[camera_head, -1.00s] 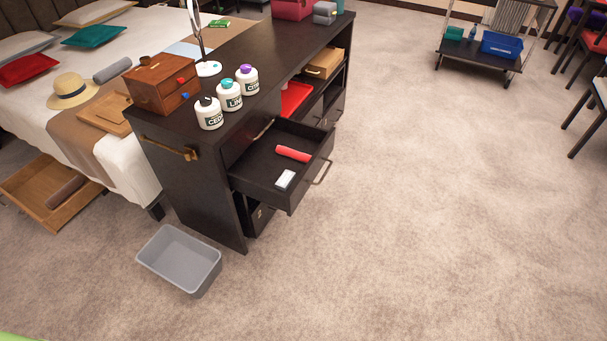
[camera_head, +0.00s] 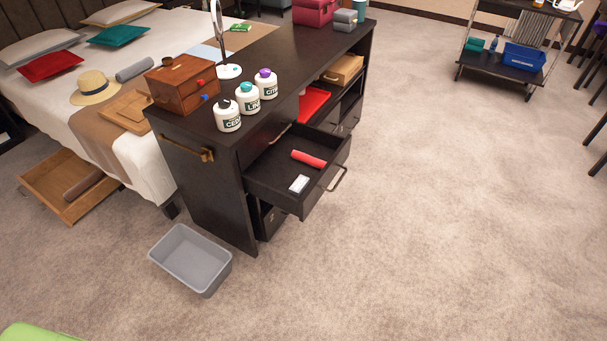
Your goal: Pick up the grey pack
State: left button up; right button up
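A small grey pack (camera_head: 345,17) appears on the far end of the dark cabinet's top (camera_head: 285,65), at the top of the view. It seems to be two grey blocks, one on the other, though it is small and I cannot tell if they are one thing. It stands between a dark red box (camera_head: 313,12) and a teal container (camera_head: 360,9). Neither of my grippers is in view.
An open drawer (camera_head: 275,180) juts from the cabinet, holding a red roll (camera_head: 308,159) and a white box (camera_head: 299,184). White bottles (camera_head: 247,98) stand on top. A grey bin (camera_head: 190,260) is on the floor.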

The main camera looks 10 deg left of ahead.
aim_at(301, 183)
jog(key=i+l+u, duration=0.1)
jog(key=u, duration=0.35)
jog(key=i+l+u, duration=0.2)
jog(key=u, duration=0.25)
jog(key=i+l+u, duration=0.1)
jog(key=u, duration=0.35)
jog(key=l, duration=0.1)
